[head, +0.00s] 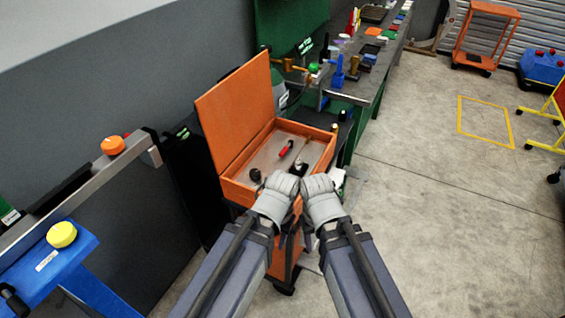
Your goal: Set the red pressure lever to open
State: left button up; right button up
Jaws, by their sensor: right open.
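An orange box (236,190) stands in front of me with its lid (236,108) raised on the left. Inside on its grey panel is a small red lever (286,148) with a dark end, lying at a slant. Its setting cannot be read at this size. My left gripper (281,181) and my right gripper (317,182) are side by side at the box's near edge, closer to me than the red lever and apart from it. My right gripper is open and looks empty. The left one's jaws are too small and foreshortened to read. The grippers hide part of the near rim.
A black knob (255,174) sits on the panel's near left. A long workbench (365,85) with tools runs behind the box. A blue stand with a yellow knob (61,234) is at the left.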

aim_at(291, 144)
jog(key=i+l, duration=0.2)
jog(key=i, duration=0.2)
jog(key=i+l+z, duration=0.1)
jog(key=i+l, duration=0.15)
jog(key=i, duration=0.15)
